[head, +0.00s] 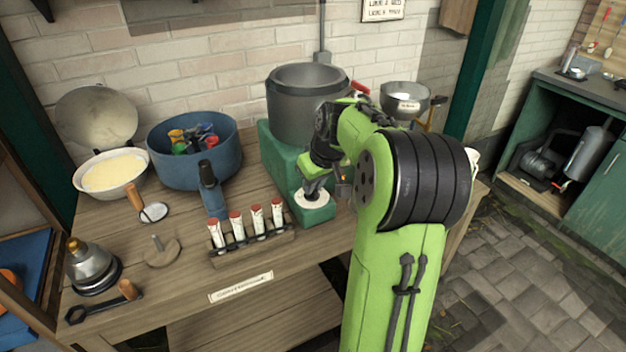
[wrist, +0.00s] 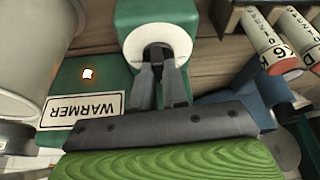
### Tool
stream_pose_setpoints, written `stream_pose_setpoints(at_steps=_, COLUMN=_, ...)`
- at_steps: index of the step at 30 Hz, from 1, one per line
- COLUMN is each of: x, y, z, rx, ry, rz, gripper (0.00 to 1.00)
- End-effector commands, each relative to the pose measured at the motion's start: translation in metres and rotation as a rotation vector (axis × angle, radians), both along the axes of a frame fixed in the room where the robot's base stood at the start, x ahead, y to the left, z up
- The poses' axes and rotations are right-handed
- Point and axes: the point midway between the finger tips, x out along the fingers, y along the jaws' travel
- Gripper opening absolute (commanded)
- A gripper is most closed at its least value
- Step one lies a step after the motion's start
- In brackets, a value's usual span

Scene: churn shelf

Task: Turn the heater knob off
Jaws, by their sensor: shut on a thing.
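The heater is a green box (head: 278,163) with a large grey pot (head: 300,110) on it. In the wrist view its green face (wrist: 112,72) bears a "WARMER" label (wrist: 82,108) and a glowing light (wrist: 88,74). A round white dial plate (head: 318,206) sits on its low front part and also shows in the wrist view (wrist: 180,42). My gripper (head: 311,191) reaches down to the middle of this plate. In the wrist view its fingers (wrist: 161,62) are shut on the dark knob there. The fingers hide most of the knob, so its setting cannot be read.
A rack of several red-capped tubes (head: 255,244) stands left of the heater. Behind it are a blue pot (head: 185,165) and a cream bowl (head: 110,190). A grey bowl (head: 404,91) on a stand is at the right. Bare wood (head: 190,225) shows left of the rack.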

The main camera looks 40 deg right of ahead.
Motion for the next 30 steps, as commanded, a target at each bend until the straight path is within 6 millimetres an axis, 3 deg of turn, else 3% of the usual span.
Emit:
stream_pose_setpoints(at_steps=18, x=0.0004, y=-0.003, z=0.0025, rx=0.002, ry=0.002, rz=0.493, gripper=0.0)
stream_pose_setpoints(at_steps=30, x=0.0009, y=-0.0039, z=0.0009, rx=0.001, ry=0.001, rz=0.654, gripper=0.0)
